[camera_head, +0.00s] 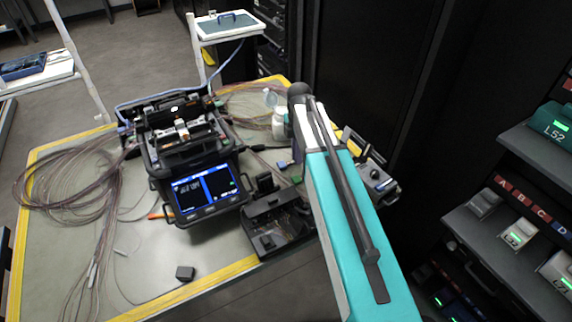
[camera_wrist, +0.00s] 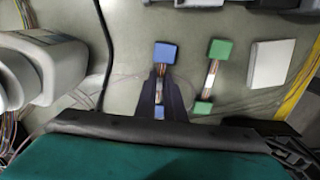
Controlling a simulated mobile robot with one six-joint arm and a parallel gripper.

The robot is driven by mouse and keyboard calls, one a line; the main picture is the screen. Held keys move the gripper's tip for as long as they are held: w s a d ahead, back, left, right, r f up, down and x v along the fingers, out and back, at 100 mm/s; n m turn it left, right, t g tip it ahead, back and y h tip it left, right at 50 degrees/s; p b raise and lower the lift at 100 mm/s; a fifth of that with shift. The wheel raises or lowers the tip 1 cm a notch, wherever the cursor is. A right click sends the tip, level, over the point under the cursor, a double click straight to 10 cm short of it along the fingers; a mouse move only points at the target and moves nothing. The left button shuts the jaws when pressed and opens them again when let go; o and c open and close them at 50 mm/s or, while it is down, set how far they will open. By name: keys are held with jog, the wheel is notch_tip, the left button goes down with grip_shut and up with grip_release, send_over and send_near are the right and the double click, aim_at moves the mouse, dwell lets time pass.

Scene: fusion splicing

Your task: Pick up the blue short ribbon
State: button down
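The blue short ribbon (camera_wrist: 161,84) lies on the table in the wrist view, with a larger blue block at its far end and a smaller one at its near end. Its blue end also shows in the head view (camera_head: 282,164), beside my arm. My gripper (camera_wrist: 162,78) has its two dark fingers on either side of the ribbon, just nearer than the far blue block. The fingers look apart with the ribbon between them; I cannot tell whether they touch it. My arm hides the gripper in the head view.
A green-ended ribbon (camera_wrist: 211,78) lies just right of the blue one, then a pale block (camera_wrist: 272,63). Pale rounded containers (camera_wrist: 40,68) stand at the left, beside a black cable (camera_wrist: 106,45). The splicer (camera_head: 190,155) and a black tray (camera_head: 268,222) occupy the table's middle.

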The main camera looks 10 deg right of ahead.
jog(key=shift+r, duration=0.1)
notch_tip(320, 180, up, 10)
jog(key=b, duration=0.1)
jog(key=shift+b, duration=0.3)
dwell(0.6)
dwell(0.6)
